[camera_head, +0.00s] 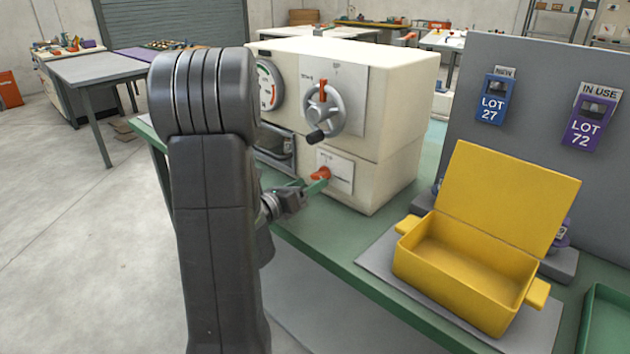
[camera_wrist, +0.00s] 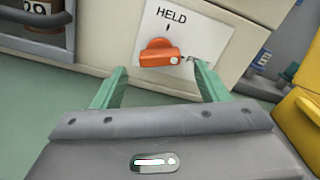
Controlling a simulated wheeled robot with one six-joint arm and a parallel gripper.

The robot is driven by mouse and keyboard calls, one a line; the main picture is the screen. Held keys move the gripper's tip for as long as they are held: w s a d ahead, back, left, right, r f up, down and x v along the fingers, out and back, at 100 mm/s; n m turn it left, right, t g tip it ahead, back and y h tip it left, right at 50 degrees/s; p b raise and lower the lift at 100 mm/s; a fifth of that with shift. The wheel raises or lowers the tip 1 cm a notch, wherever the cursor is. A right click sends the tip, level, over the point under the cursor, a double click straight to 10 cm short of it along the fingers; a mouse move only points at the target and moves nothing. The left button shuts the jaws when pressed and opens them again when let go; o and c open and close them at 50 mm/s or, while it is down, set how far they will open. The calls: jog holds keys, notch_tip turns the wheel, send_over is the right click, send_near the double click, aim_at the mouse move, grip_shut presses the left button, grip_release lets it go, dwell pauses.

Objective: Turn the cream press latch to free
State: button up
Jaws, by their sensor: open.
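The cream press (camera_head: 394,108) stands on the green bench, with a handwheel (camera_head: 324,108) and a round dial (camera_head: 268,86) on its front. Its orange latch (camera_head: 321,173) sits on a white plate low on the front. In the wrist view the orange latch (camera_wrist: 161,57) lies roughly level below the word HELD, its small pointer end to the right near partly hidden lettering. My gripper (camera_head: 312,187) is open, and its green fingers (camera_wrist: 160,78) are spread to either side of the latch, just short of it. I cannot tell whether they touch it.
An open yellow box (camera_head: 460,290) with its lid up stands on a grey mat to the right. Blue (camera_head: 492,100) and purple (camera_head: 591,118) lot tags hang on the grey panel behind it. A green tray (camera_head: 608,325) is at the right edge.

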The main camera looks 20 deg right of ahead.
aim_at(317, 179)
jog(key=shift+x, duration=1.6)
jog(key=c, duration=1)
jog(key=m+b, duration=0.1)
jog(key=b, duration=0.1)
jog(key=shift+f+b, duration=0.3)
jog(key=m+b, duration=0.2)
jog(key=b, duration=0.1)
jog(key=shift+w, duration=0.1)
jog(key=shift+r+m+b, duration=0.25)
jog(key=shift+m+b, duration=0.6)
jog(key=shift+m, duration=0.05)
jog(key=o, duration=1)
